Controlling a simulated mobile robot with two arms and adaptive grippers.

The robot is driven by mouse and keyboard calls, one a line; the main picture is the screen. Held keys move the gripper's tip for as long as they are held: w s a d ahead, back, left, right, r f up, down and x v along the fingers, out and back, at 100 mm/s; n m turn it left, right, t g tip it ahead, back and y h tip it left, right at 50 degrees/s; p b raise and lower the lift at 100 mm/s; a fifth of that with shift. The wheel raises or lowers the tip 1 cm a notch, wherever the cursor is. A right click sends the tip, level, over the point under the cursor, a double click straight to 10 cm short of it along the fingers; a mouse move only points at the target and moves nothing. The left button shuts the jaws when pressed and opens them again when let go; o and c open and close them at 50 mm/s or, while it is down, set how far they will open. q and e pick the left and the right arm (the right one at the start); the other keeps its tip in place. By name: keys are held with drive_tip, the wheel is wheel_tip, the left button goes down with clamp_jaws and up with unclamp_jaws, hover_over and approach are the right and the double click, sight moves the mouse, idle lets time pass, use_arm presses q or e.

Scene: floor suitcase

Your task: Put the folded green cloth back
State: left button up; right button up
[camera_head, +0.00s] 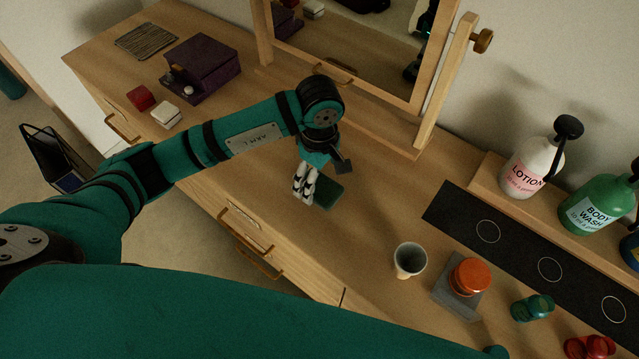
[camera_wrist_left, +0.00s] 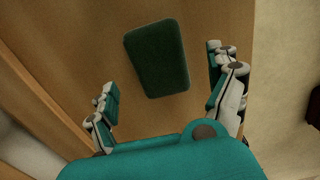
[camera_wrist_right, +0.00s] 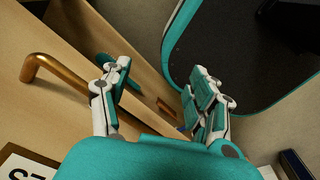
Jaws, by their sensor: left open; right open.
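The folded green cloth (camera_head: 328,193) lies flat on the wooden counter as a dark green rectangle with rounded corners. It also shows whole in the left wrist view (camera_wrist_left: 157,58), between and beyond the fingers. My left gripper (camera_head: 304,186) is open and points down beside the cloth, not closed on it. In the left wrist view its fingers (camera_wrist_left: 160,67) are spread wide with nothing held. My right gripper (camera_wrist_right: 157,68) shows only in the right wrist view, open and empty, close to a wooden drawer front with a brass handle (camera_wrist_right: 45,62).
A purple box (camera_head: 203,68), a red block (camera_head: 141,98) and a white block (camera_head: 166,115) stand at the counter's left. A mirror frame (camera_head: 435,90) stands behind. Brass drawer handles (camera_head: 250,240) stick out in front.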

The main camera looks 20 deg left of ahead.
sight(319, 186)
use_arm(q)
wheel_tip(319, 186, up, 8)
drive_tip(key=b, duration=0.1)
drive_tip(key=shift+b, duration=0.4)
